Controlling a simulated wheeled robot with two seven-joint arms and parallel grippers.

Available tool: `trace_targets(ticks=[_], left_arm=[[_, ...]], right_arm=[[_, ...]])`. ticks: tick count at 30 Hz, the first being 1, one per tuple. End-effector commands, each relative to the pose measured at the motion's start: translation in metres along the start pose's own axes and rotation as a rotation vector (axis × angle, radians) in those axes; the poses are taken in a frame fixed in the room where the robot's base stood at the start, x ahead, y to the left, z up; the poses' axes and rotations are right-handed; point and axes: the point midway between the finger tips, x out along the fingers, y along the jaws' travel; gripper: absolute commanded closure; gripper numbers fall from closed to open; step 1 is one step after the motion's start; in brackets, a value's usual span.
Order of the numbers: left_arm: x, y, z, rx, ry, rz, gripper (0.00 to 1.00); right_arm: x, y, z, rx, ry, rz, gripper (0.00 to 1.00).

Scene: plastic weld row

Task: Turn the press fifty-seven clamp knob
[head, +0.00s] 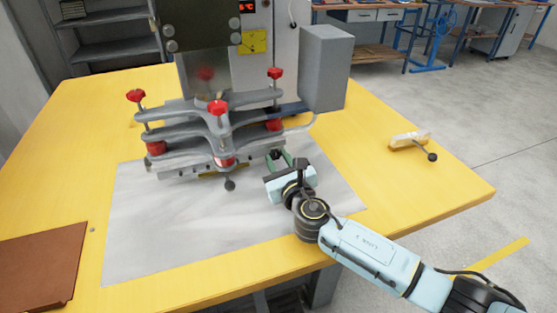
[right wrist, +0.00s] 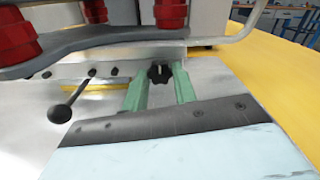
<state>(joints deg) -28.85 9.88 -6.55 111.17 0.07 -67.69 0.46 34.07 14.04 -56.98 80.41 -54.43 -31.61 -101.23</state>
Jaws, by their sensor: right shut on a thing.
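The press (head: 215,115) stands on the yellow table with grey arms and red knobs. A small black star-shaped clamp knob (right wrist: 159,75) is on the front of its metal base in the right wrist view. My right gripper (right wrist: 160,80) has its two green fingers on either side of this knob and is shut on it. In the head view my right gripper (head: 281,158) reaches the right front of the press base, and its fingers partly hide the knob. My left gripper is not in view.
A ball-ended lever (right wrist: 68,107) sticks out of the base left of the knob. Red knobs (right wrist: 171,14) hang above. A brush-like tool (head: 409,140) lies on the table at right, and a brown board (head: 38,265) at left. The grey sheet (head: 180,235) in front is clear.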

Motion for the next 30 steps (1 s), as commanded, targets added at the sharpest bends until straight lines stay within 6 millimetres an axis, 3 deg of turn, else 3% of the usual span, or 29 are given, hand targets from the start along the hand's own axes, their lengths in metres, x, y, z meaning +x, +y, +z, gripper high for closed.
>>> trace_targets(ticks=[8, 30], left_arm=[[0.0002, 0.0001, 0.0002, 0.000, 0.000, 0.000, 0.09], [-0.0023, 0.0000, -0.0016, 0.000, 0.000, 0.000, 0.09]], right_arm=[[-0.0003, 0.0007, -0.0006, 0.093, 0.001, 0.000, 0.95], [-0.0002, 0.0004, -0.0005, 0.567, 0.000, 0.000, 0.95]])
